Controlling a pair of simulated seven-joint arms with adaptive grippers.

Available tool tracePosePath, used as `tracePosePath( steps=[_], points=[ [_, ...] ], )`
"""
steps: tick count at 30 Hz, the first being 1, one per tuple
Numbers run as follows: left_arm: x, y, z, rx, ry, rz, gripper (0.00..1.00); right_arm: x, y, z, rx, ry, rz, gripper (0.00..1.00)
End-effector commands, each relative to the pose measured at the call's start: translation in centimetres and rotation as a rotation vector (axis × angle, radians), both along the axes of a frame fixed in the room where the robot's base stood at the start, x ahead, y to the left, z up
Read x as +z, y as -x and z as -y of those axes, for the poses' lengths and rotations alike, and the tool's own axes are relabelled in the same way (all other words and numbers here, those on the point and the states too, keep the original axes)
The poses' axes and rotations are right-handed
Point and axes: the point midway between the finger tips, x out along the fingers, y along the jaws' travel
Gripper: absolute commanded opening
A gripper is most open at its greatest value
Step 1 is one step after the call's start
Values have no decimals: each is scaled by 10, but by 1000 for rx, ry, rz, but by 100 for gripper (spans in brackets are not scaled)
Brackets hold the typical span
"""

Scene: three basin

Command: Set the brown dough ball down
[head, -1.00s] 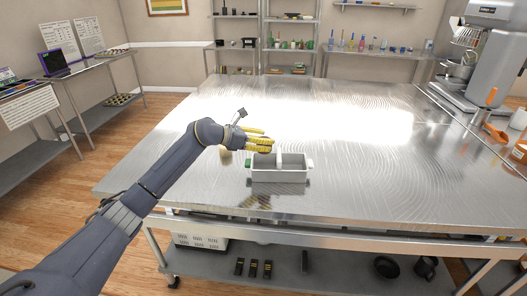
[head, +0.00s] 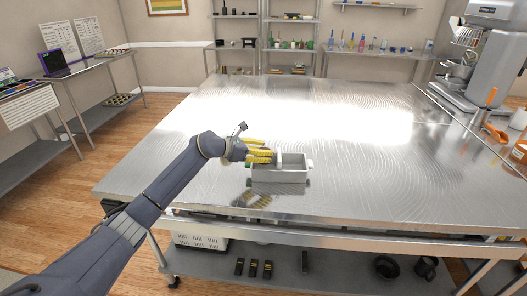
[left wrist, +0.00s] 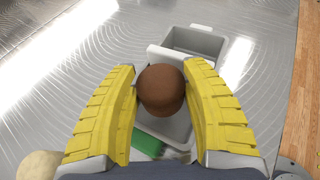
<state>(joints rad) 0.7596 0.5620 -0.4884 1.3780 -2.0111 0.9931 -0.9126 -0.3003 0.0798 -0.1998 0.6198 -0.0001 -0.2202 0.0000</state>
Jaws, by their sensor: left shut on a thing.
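My left gripper (head: 274,155), with yellow fingers, is at the left part of the grey basin (head: 290,176) on the steel table. In the left wrist view the gripper (left wrist: 162,85) is shut on the brown dough ball (left wrist: 161,90). The ball is over the near compartment of the basin (left wrist: 205,42), on the near side of a pale divider. Whether it touches the basin floor, I cannot tell. In the head view the fingers hide the ball. My right gripper is not in view.
A green piece (left wrist: 147,145) is at the basin's near end. A cream ball (left wrist: 38,166) lies on the table (head: 370,190) beside it. The table around the basin is mostly clear. A mixer (head: 485,50) stands far right.

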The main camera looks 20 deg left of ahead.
Motion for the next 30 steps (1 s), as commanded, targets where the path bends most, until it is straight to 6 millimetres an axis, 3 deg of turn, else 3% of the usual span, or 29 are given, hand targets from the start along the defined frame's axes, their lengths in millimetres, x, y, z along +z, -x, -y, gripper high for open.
tracePosePath(
  steps=[12, 13, 18, 30],
  points=[
    [-8, 0, 0, 1, 1, 0, 16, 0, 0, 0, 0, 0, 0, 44],
    [-8, 0, 0, 1, 1, 0, 51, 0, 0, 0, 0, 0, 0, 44],
    [-8, 0, 0, 1, 1, 0, 71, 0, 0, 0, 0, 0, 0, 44],
    [2, 0, 0, 0, 1, 2, 71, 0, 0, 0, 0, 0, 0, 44]
  ],
)
